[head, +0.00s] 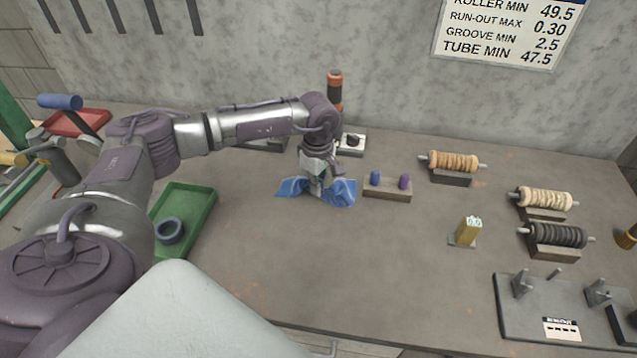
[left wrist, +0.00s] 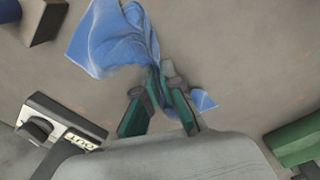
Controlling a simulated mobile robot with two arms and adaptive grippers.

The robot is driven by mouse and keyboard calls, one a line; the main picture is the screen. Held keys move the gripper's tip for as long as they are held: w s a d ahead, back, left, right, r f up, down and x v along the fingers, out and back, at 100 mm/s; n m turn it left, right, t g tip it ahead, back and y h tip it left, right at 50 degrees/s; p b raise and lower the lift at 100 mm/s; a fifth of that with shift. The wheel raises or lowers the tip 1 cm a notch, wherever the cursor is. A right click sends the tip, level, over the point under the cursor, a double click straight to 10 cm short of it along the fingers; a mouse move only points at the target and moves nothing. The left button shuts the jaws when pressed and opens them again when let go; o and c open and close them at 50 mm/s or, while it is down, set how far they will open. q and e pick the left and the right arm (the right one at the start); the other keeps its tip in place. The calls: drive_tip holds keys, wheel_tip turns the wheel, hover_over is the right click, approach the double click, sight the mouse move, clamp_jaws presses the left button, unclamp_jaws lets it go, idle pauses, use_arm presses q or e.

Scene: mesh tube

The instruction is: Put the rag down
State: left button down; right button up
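The blue rag (head: 342,192) is bunched at the far middle of the bench, just left of a small block with two pegs. My left gripper (head: 316,182) points down onto its middle, and the cloth spreads out on both sides. In the left wrist view the green fingers (left wrist: 158,80) come together on a pinched fold of the rag (left wrist: 118,40), with a small corner showing on the other side. I cannot tell whether the cloth rests on the bench top or hangs just above it. My right gripper is not in view.
The peg block (head: 388,189) holds a blue and a purple peg. A green tray (head: 205,215) with a dark ring stands to the left. Several rollers on stands (head: 453,163) and a grey fixture plate (head: 520,318) are on the right. The front middle of the bench (head: 350,270) is clear.

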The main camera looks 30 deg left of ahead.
use_arm(q)
drive_tip(key=c, duration=0.9)
unclamp_jaws()
